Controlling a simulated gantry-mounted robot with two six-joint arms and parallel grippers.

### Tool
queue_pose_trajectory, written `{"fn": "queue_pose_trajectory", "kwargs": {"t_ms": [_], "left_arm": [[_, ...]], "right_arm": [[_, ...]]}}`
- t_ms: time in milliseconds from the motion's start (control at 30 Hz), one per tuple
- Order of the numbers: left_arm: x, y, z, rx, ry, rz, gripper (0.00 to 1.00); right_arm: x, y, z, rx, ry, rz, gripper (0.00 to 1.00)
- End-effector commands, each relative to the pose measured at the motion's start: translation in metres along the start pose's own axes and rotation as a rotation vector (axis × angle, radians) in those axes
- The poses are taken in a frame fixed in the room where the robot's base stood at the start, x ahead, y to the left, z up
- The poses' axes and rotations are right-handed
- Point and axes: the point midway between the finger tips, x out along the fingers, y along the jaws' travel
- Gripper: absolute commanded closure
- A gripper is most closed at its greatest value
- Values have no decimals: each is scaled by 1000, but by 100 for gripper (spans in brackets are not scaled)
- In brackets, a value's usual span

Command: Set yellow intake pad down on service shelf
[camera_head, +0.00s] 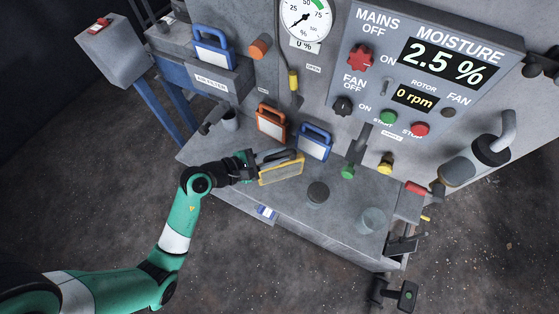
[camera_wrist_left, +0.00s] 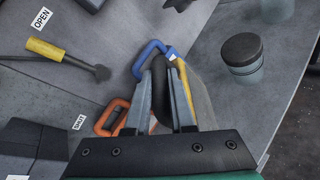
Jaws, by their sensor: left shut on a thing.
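My right gripper is not in view.
An orange-framed pad (camera_head: 271,122) and a blue-framed pad (camera_head: 316,143) stand behind the yellow one against the machine. A dark-lidded jar (camera_head: 318,193) and a clear cup (camera_head: 371,221) stand to the right.

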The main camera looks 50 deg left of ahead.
Motion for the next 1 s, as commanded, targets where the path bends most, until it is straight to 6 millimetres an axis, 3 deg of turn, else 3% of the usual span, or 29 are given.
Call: {"fn": "queue_pose_trajectory", "kwargs": {"t_ms": [267, 433, 800, 833, 1000], "left_arm": [[12, 1, -14, 0, -1, 1, 100], [22, -14, -37, -2, 0, 0, 100], [24, -17, -40, 1, -1, 2, 100], [24, -17, -40, 0, 0, 1, 75], [23, -17, -40, 0, 0, 1, 48]], "right_arm": [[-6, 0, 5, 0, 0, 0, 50], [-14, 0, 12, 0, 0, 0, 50], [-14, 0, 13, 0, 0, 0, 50], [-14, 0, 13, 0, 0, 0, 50], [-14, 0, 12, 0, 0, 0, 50]]}}
